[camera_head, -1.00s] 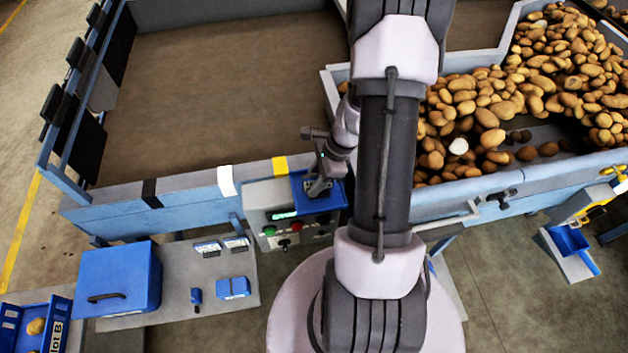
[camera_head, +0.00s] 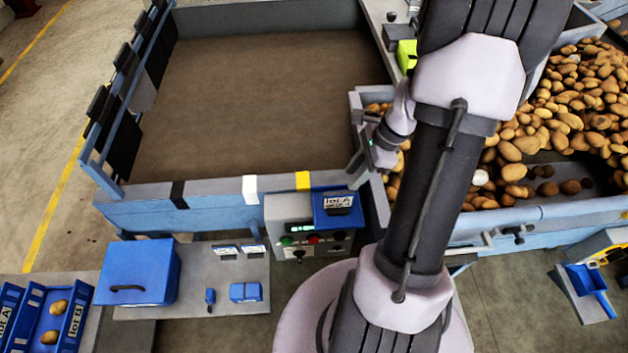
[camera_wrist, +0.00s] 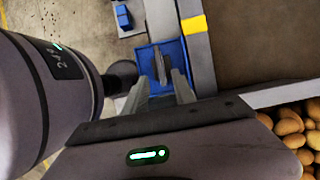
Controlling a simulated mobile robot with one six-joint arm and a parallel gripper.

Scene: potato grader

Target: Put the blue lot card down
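The blue lot card (camera_head: 326,219), with a pale printed label and a dark raised part, sits on the upper right of the grey control box (camera_head: 277,212). My gripper (camera_head: 358,172) is up and to the right of the card in the head view, apart from it. In the wrist view the two fingers of my gripper (camera_wrist: 160,92) are spread with nothing held between them. The blue surface (camera_wrist: 146,54) and its grey raised part show beyond the fingertips. Whether the card lies in a separate blue holder is too small to tell.
A blue lidded box (camera_head: 138,272) and small blue items (camera_head: 245,291) stand on a grey side table (camera_head: 185,297). Blue lot crates (camera_head: 62,320) are at lower left. The potato-filled hopper (camera_head: 590,120) is at right. The wide brown belt (camera_head: 270,100) is empty.

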